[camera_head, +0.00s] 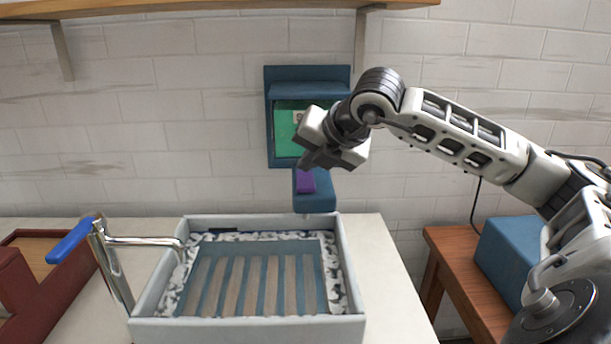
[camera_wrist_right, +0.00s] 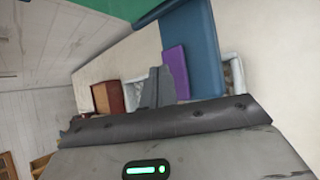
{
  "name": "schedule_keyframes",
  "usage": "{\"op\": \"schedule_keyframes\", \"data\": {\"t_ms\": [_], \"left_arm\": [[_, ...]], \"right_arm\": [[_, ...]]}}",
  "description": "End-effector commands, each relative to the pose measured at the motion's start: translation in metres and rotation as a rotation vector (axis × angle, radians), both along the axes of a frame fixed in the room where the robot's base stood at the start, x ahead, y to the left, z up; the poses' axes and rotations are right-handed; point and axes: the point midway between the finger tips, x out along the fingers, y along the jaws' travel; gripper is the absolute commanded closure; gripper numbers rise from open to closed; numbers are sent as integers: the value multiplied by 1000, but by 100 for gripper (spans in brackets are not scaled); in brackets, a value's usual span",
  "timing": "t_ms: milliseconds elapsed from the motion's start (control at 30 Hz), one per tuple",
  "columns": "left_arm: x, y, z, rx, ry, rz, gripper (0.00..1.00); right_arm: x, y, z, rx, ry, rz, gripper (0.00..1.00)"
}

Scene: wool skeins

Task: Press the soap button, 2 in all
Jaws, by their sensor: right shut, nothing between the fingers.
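A blue soap dispenser (camera_head: 308,73) with a green panel (camera_head: 285,122) is on the tiled wall behind the basin. A purple button (camera_head: 306,181) sits on its lower blue block (camera_head: 318,202). My right gripper (camera_head: 308,163) is shut and empty, just above the purple button in the head view. It hides part of the green panel. In the right wrist view the shut fingers (camera_wrist_right: 157,86) show beside the purple button (camera_wrist_right: 176,70) and the blue block (camera_wrist_right: 198,45). I cannot tell whether they touch it. My left gripper is not in view.
A pale basin (camera_head: 346,265) with a slatted rack (camera_head: 255,284) stands below the dispenser. A tap with a blue lever (camera_head: 73,240) is at its left, near a dark red box (camera_head: 15,290). A blue box (camera_head: 508,258) rests on a wooden table (camera_head: 450,250). A shelf (camera_head: 200,6) runs above.

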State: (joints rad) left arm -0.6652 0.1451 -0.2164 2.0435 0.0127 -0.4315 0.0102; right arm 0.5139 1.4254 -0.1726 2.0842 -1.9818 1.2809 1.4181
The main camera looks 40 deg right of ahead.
Motion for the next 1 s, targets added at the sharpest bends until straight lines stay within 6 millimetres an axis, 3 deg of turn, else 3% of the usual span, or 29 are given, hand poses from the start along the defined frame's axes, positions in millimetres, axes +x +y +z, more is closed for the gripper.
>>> {"op": "schedule_keyframes", "data": {"t_ms": [267, 733, 1000], "left_arm": [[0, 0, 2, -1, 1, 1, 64], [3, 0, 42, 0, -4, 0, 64], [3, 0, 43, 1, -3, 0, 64]], "right_arm": [[0, 0, 3, 0, -1, 0, 100], [0, 0, 49, 0, -1, 1, 100], [0, 0, 50, 0, 0, 0, 100]]}}
